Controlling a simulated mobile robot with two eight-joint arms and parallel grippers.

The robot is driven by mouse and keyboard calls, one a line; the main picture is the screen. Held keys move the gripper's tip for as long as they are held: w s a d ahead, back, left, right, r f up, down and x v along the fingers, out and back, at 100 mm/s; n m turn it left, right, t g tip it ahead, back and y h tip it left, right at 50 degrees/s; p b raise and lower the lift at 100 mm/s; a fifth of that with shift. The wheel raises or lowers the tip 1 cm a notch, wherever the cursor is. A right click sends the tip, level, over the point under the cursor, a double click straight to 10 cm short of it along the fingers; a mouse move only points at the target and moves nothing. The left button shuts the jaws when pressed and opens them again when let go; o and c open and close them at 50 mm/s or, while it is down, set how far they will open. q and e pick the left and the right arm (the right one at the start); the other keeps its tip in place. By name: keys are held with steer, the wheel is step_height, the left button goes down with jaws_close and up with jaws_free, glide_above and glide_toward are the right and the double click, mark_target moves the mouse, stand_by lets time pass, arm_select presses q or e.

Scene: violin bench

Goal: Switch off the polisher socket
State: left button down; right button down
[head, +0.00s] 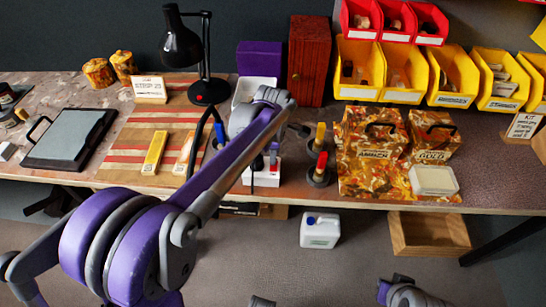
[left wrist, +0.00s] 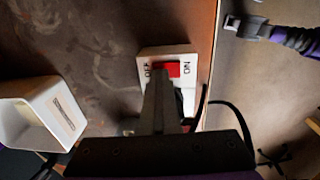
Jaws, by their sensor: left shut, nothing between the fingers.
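The polisher socket (left wrist: 192,53) is a white box on the bench with a red rocker switch (left wrist: 167,69) on top. I cannot tell which way the rocker is tipped. My left gripper (left wrist: 160,78) is shut and empty. Its tips appear over or right by the rocker; contact cannot be told. In the head view the white socket box (head: 267,180) is partly behind my left arm. My right arm shows only in part, and its finger state is unclear.
A black cable (left wrist: 224,104) runs beside the socket near the bench's front edge. A white scoop-like bin (left wrist: 40,110) stands behind it. A black lamp (head: 181,46) and dark holders with coloured handles (head: 320,165) are nearby. A white jug (head: 320,231) stands on the floor.

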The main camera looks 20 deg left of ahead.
arm_select(q)
steer(key=shift+w+f, duration=0.2)
steer(key=shift+f, duration=0.25)
arm_select(e)
steer(key=shift+w+r, duration=0.1)
arm_select(q)
steer(key=shift+s, duration=0.15)
